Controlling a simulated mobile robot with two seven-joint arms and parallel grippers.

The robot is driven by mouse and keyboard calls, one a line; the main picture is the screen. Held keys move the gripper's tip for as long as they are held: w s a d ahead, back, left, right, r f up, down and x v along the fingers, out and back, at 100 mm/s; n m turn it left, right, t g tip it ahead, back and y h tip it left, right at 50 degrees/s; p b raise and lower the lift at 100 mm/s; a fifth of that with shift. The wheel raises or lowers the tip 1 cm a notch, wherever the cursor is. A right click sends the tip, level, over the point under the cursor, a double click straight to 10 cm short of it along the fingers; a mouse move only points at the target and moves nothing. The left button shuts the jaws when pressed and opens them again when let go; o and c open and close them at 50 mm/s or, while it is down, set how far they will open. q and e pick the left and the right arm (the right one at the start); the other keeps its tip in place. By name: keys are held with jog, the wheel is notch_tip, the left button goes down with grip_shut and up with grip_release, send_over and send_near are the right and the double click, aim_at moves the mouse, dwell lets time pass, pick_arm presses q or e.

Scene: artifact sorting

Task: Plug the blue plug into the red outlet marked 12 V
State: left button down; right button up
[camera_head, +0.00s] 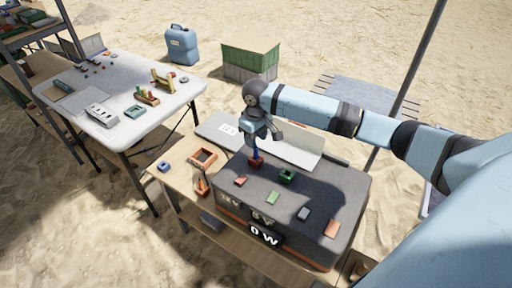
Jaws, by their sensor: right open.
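The power box (330,190) is a dark grey block with "12 V" and "5 V" marked on its front and a display (265,236) reading "0 W". The red outlet (256,162) stands at the back left of its top, and a green outlet (287,177) sits to its right. The blue plug (255,153) is upright at the red outlet; I cannot tell how deep it sits. My right gripper (256,141) points down right above the plug, with its jaws open around or just over the plug's top. My left gripper is out of view.
Several small coloured blocks lie on the box top, among them a green one (272,198) and an orange one (331,228). A white table (150,75) with parts stands at the left. A pole rises at the right.

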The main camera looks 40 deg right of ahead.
notch_tip(320, 180, up, 6)
jog(key=shift+f, duration=0.15)
dwell(0.5)
